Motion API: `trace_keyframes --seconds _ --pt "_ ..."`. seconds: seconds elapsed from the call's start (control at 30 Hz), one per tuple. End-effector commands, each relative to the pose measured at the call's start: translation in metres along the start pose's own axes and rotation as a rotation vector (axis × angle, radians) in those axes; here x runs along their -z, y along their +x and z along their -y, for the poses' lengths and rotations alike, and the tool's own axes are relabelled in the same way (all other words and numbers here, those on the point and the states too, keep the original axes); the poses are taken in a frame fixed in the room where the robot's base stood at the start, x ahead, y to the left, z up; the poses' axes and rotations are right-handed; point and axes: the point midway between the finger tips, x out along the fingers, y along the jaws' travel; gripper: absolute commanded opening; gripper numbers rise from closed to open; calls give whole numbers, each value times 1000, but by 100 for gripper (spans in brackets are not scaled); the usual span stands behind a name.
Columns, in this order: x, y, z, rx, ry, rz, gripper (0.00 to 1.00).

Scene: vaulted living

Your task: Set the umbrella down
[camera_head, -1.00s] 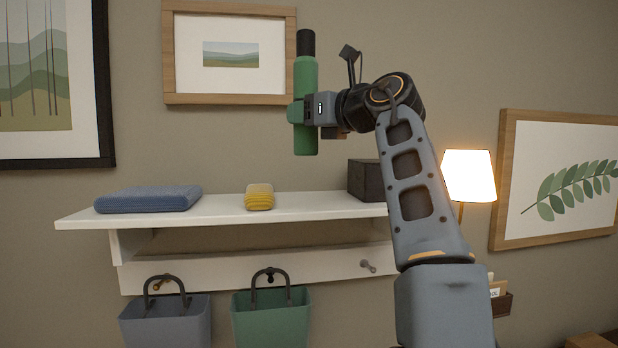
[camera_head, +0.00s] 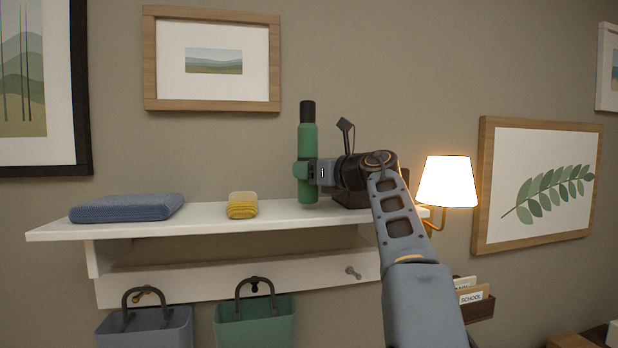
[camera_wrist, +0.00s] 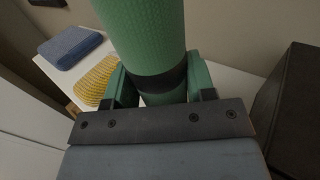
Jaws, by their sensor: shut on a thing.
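The umbrella (camera_head: 307,140) is a green upright cylinder with a black top end. My gripper (camera_head: 305,172) is shut around it at mid-length. In the head view its lower end is at the white shelf (camera_head: 222,219), between the yellow item and the dark box; I cannot tell whether it touches the shelf top. In the wrist view the umbrella (camera_wrist: 146,32) stands between my two green fingers (camera_wrist: 158,88), with a black band near them. Its lower end is hidden there.
On the shelf are a folded blue cloth (camera_head: 127,208), a yellow item (camera_head: 242,205) and a dark box (camera_head: 352,194), partly behind my arm. Two bags (camera_head: 254,325) hang from pegs below. A lit wall lamp (camera_head: 447,182) is right of my arm. Shelf room shows between yellow item and umbrella.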

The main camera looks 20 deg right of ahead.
Motion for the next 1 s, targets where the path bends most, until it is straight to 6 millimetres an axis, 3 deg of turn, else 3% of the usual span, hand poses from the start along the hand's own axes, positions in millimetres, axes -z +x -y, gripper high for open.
trace_keyframes --seconds 0.2,0.67,0.7,0.93,1.0 --pt "13 0 -1 0 0 3 14" --pt "18 0 -1 0 -2 2 14" --pt "20 0 -1 0 -1 1 51" --pt "18 0 -1 0 -1 1 73" --pt "18 0 -1 0 -1 1 75"
